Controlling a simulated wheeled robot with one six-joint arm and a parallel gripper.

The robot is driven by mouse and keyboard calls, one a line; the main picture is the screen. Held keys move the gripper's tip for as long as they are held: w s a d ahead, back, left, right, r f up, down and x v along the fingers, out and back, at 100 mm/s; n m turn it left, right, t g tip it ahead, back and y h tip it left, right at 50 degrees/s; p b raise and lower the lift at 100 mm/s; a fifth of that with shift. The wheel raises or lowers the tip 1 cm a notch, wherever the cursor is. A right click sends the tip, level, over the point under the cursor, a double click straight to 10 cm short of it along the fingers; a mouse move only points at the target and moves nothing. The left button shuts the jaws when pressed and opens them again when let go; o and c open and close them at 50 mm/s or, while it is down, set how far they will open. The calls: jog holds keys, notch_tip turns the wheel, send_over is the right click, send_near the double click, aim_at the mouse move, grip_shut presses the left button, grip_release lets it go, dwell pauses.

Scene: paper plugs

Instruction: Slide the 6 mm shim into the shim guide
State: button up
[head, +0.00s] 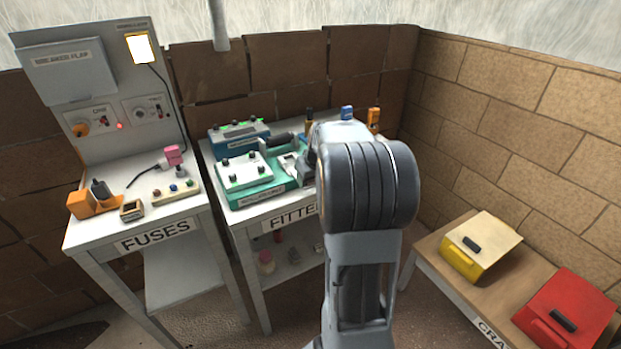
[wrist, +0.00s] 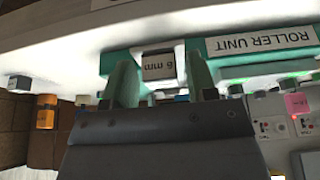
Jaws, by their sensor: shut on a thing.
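The 6 mm shim (wrist: 158,64), a small grey plate with a "6 mm" label, shows between the fingers of my gripper (wrist: 160,82) in the wrist view. My gripper is shut on it, close to the green roller unit (wrist: 238,62). The roller unit's green base (head: 285,186) shows there on the FITTER bench, left of my arm. I cannot make out the shim guide clearly, nor whether the shim touches it.
The FUSES bench (head: 150,225) is farther left; a low bench with yellow (head: 480,245) and red (head: 566,310) crates is right.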

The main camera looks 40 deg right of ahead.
jog(key=shift+w+d+p, duration=0.25)
jog(key=shift+w+p, duration=0.5)
jog(key=shift+w, duration=1)
jog(key=shift+w+d+p, duration=0.2)
jog(key=shift+w+p, duration=0.5)
jog(key=shift+w, duration=1.05)
jog(key=o, duration=1)
jog(key=shift+s, duration=0.1)
jog(key=v, duration=1.3)
jog(key=shift+r, duration=0.4)
